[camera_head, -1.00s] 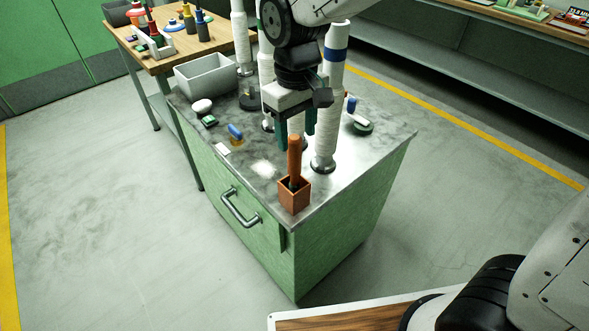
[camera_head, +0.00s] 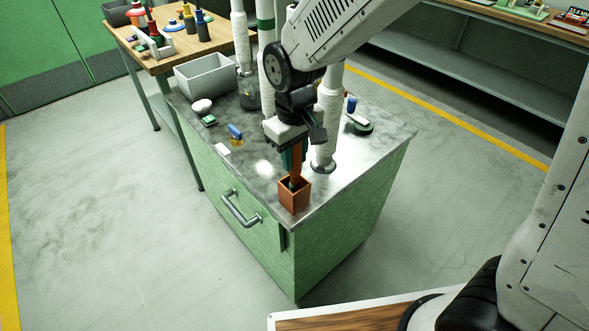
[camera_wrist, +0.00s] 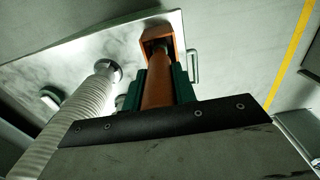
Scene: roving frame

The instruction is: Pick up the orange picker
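The orange picker (camera_head: 296,168) stands upright in a small open orange-brown box (camera_head: 294,196) at the near corner of the metal cabinet top. My gripper (camera_head: 293,166) is down over the picker, pointing downward, with its green fingers on either side of the handle. In the wrist view the handle (camera_wrist: 158,82) runs between the two fingers (camera_wrist: 157,88), with the box (camera_wrist: 160,38) beyond. The fingers lie close to the handle, but I cannot tell whether they press on it. The picker's upper end is hidden by the gripper, and its lower end is inside the box.
A tall white yarn cone (camera_head: 327,115) stands close to the right of my gripper, with others behind. A grey bin (camera_head: 205,75), a white round item (camera_head: 202,106) and a blue-handled tool (camera_head: 235,131) lie to the left. The cabinet's near edge is just in front of the box.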

